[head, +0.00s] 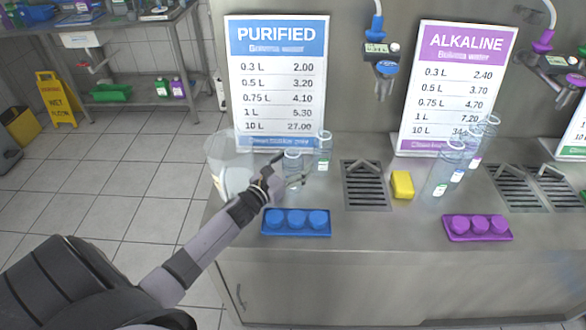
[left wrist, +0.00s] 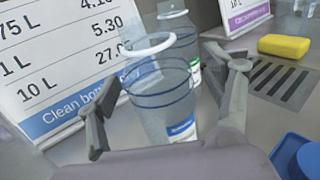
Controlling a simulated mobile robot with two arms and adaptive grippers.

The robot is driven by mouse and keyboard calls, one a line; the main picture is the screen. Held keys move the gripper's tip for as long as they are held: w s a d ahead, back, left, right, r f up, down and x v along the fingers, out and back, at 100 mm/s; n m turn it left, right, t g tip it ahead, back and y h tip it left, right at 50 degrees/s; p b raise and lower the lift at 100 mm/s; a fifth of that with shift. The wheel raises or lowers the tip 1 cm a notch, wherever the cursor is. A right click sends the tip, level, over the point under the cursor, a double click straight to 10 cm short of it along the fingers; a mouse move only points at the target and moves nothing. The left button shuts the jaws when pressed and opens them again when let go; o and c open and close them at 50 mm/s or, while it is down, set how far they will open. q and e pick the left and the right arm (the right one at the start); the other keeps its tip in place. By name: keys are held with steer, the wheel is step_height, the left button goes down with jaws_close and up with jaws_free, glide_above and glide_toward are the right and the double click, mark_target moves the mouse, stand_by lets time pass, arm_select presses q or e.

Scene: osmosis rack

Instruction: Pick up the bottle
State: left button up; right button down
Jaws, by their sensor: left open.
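A clear bottle with a white ring at its top (head: 292,161) stands upright on the metal counter, and it shows large in the left wrist view (left wrist: 160,98) with a blue label low on its side. My left gripper (head: 290,172) is at this bottle and is open. In the left wrist view its two fingers (left wrist: 168,88) stand on either side of the bottle, with gaps visible. A second clear bottle (head: 323,150) with a green label stands just behind to the right. My right gripper is not in view.
A large clear container (head: 222,150) stands left of the bottle. A blue tray of caps (head: 296,233) lies in front. The PURIFIED sign (head: 278,85) stands behind. A drain grate (head: 366,190) and yellow sponge (head: 402,184) are to the right, then more bottles (head: 447,170).

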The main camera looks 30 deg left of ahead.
arm_select(q)
steer(key=c, duration=1)
steer(key=shift+o, duration=0.2)
